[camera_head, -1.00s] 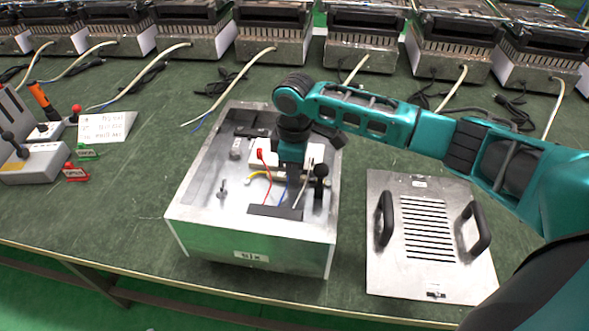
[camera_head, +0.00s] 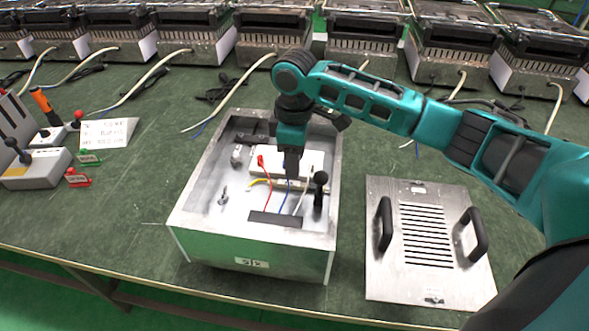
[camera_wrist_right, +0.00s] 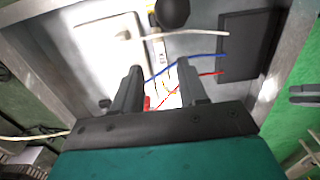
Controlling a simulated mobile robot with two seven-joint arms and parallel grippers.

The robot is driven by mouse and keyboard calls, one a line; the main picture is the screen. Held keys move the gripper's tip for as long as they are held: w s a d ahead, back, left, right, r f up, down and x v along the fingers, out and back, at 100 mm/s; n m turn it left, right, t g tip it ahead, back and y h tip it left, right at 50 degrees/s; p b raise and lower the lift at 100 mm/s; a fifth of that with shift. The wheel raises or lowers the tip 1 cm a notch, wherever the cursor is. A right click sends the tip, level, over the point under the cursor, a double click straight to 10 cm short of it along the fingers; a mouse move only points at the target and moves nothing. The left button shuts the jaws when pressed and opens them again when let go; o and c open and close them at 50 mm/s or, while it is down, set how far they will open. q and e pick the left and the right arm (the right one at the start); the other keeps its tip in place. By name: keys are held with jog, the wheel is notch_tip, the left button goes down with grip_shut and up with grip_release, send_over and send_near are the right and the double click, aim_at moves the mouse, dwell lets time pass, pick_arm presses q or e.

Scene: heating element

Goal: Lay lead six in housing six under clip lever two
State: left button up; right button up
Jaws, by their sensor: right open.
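The open metal housing (camera_head: 200,240) stands in the middle of the table with a small label on its front. Inside are a white block (camera_head: 262,160) and red (camera_head: 267,190), blue (camera_head: 286,190) and white (camera_head: 301,196) leads running from a dark plate (camera_head: 275,219). I cannot tell which lead is lead six. A black-knobbed lever (camera_head: 320,182) stands right of the leads; its knob also shows in the wrist view (camera_wrist_right: 173,12). My right gripper (camera_head: 291,176) is open above the leads. In the wrist view its fingers (camera_wrist_right: 157,72) straddle the blue lead (camera_wrist_right: 205,57). My left gripper is out of view.
A slotted metal cover (camera_head: 385,275) with two black handles lies to the right. A control box with levers (camera_head: 35,168) and a white card (camera_head: 108,133) are at left. Several finished-looking heater units (camera_head: 275,45) line the back, cables trailing forward.

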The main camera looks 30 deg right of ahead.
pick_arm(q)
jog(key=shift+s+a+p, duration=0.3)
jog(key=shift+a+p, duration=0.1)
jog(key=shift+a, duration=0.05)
pick_arm(e)
notch_tip(320, 180, up, 6)
jog(key=shift+f, duration=0.1)
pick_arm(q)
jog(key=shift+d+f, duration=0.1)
